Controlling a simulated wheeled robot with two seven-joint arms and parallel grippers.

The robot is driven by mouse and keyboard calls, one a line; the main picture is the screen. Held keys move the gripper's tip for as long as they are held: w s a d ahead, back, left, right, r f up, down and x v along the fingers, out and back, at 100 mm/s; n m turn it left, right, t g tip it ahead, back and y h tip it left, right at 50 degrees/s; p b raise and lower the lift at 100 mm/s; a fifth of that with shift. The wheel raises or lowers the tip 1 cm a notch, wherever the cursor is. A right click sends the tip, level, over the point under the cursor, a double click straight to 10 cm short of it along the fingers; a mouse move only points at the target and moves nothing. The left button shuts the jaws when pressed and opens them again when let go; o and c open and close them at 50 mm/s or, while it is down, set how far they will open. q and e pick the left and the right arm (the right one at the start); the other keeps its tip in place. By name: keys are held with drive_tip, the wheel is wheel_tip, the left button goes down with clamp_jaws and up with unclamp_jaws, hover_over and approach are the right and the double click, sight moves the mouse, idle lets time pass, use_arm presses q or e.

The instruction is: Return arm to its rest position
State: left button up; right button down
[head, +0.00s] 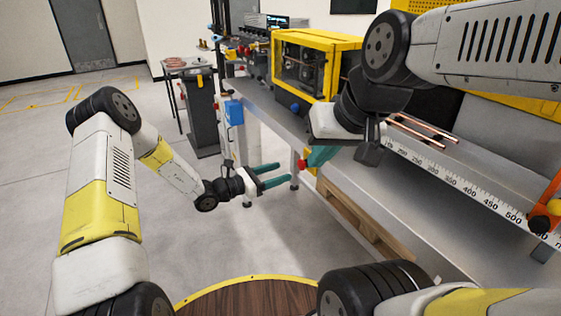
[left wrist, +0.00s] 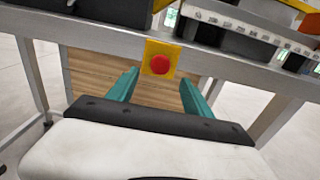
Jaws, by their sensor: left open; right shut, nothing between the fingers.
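My left gripper (head: 283,172) is open and empty in the head view. It hangs in front of the bench, over the floor, with its teal fingers pointing right. In the left wrist view my left gripper (left wrist: 160,78) has its two fingers well apart with nothing between them. My right gripper (head: 316,158) is at the bench's front edge, its teal fingers shut and partly hidden by its own wrist. Copper tubes (head: 424,129) lie on the bench behind the right wrist, apart from both grippers.
The metal bench (head: 388,181) carries a ruler scale (head: 455,181) and a yellow-framed machine (head: 304,65). A red button on a yellow plate (left wrist: 160,62) sits on the bench frame ahead of the left gripper. A wooden pallet (head: 365,222) lies under the bench. Open floor lies to the left.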

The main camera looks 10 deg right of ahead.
use_arm(q)
drive_tip(key=shift+v, duration=0.8)
drive_tip(key=shift+s+r, duration=0.1)
drive_tip(key=s+a+r+m+g+y, duration=0.2)
drive_tip(key=s+r+m+g+y, duration=0.1)
drive_tip(key=s+r+m, duration=0.45)
drive_tip(key=s+a+r+m+g+y, duration=0.3)
drive_tip(key=s+r+m+g, duration=0.1)
drive_tip(key=s+r+m, duration=0.35)
drive_tip(key=s+a+r+m+t+y, duration=0.2)
drive_tip(key=s+a+r+m+y, duration=0.2)
drive_tip(key=s+a, duration=0.4)
drive_tip(key=shift+s+a+r+t+y, duration=0.3)
drive_tip(key=shift+s+r+y, duration=0.1)
drive_tip(key=shift+r, duration=0.3)
drive_tip(key=s+a+r+m+t+y, duration=0.1)
drive_tip(key=s+a, duration=0.1)
drive_tip(key=a, duration=0.1)
drive_tip(key=s+a+r+m+t+y, duration=0.1)
drive_tip(key=a+r+t, duration=0.1)
drive_tip(key=a, duration=0.1)
drive_tip(key=s+a+r+m+t+y, duration=0.1)
drive_tip(key=s+a+y, duration=0.1)
drive_tip(key=a, duration=0.1)
drive_tip(key=shift+s+a+r+m, duration=0.15)
drive_tip(key=shift+s+a+m, duration=0.15)
drive_tip(key=shift+s+a, duration=0.1)
drive_tip(key=shift+c, duration=0.2)
